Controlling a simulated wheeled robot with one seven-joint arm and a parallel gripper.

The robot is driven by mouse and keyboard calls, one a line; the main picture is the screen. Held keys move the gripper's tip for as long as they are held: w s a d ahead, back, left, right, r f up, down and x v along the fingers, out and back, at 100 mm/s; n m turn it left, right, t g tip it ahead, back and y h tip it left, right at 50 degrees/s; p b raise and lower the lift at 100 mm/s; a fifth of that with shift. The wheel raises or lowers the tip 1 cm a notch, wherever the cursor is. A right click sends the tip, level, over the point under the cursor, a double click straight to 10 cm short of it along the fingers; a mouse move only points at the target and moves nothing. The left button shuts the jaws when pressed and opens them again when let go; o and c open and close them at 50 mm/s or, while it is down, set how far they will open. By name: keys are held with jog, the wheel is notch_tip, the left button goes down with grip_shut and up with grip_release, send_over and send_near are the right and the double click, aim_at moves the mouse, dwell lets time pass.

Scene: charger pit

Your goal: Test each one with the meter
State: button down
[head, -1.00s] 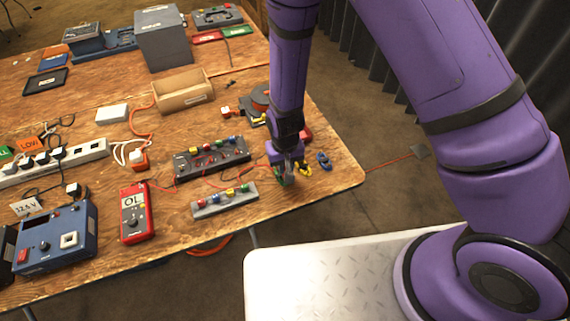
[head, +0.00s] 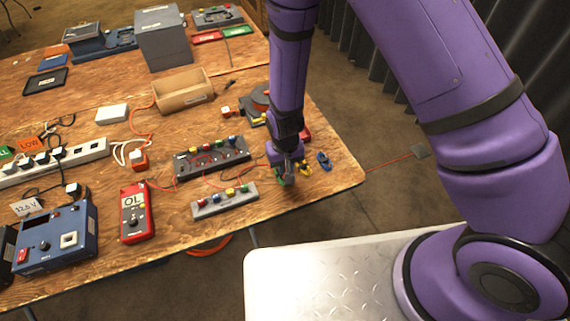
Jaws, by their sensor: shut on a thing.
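The red meter (head: 136,212) lies near the table's front edge, and its display reads OL. A dark block (head: 212,158) with several coloured caps and red leads sits right of it. A lighter grey strip (head: 224,201) with several coloured pieces lies in front of that block. My gripper (head: 284,174) points down near the table's right front corner. It is shut on a small green piece (head: 280,180), mostly hidden by the fingers; I cannot tell whether it touches the table. A yellow piece (head: 304,168) and a blue piece (head: 323,160) lie just right of it.
A blue box (head: 60,240) with a voltage tag and a white power strip (head: 50,163) are at the left.

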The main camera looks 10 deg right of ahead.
jog(key=shift+f, duration=0.75)
dwell(1.0)
jog(key=c, duration=0.7)
grip_release()
jog(key=shift+r, duration=3.75)
